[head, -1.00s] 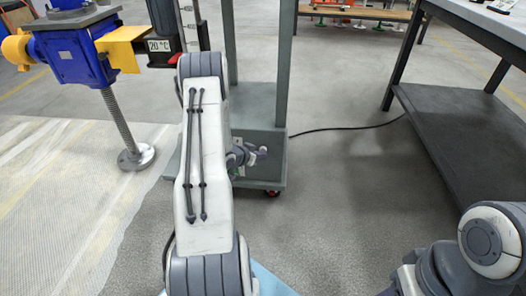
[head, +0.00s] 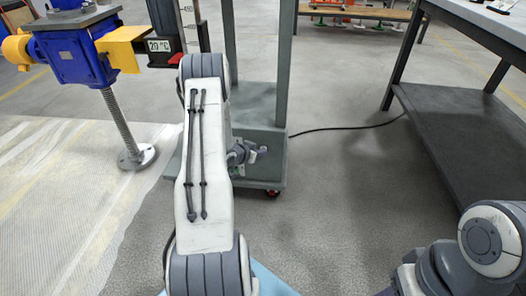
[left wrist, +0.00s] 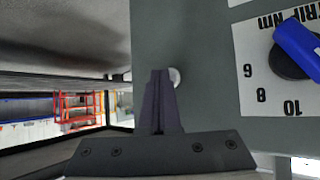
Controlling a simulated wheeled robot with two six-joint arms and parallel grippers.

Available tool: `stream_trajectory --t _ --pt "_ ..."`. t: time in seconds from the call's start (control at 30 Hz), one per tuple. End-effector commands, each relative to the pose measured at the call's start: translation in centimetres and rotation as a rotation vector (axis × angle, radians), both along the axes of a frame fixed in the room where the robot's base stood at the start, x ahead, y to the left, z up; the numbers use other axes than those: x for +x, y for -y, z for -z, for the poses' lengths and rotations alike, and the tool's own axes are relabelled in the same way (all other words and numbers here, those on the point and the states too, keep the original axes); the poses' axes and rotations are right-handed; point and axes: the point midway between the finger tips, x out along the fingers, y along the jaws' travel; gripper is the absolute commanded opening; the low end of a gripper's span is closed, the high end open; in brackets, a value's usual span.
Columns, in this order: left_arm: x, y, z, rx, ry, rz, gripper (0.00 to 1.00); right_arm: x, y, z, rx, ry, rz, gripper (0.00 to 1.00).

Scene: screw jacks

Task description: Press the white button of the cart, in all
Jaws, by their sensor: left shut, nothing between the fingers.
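The cart (head: 262,156) stands ahead of me, a grey-green box base with upright posts. Its front panel fills much of the left wrist view (left wrist: 215,95). The white button (left wrist: 175,76) is a small round disc on that panel, partly hidden behind my fingertips. My left gripper (head: 262,150) is shut and empty, close to the cart's front in the head view. In the left wrist view its dark fingers (left wrist: 160,75) overlap the left side of the button. I cannot tell whether they touch it. My right gripper is out of view.
A dial with a blue knob (left wrist: 300,48) sits right of the button. A blue screw jack (head: 75,55) stands at the left over a pale mat (head: 60,215). A dark-shelved table (head: 465,130) is at the right. A black cable (head: 340,128) runs between cart and table.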

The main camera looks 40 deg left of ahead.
Motion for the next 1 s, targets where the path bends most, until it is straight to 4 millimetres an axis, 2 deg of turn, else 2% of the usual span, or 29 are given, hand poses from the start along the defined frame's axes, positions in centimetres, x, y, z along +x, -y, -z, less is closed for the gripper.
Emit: stream_trajectory --t 0.47,1.0 --pt "0.2 -0.1 -0.1 0.001 0.002 -0.001 0.00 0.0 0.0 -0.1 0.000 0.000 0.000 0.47" --pt "-1.6 0.9 -0.1 0.001 0.002 -0.001 0.00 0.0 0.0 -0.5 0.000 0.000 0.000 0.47"
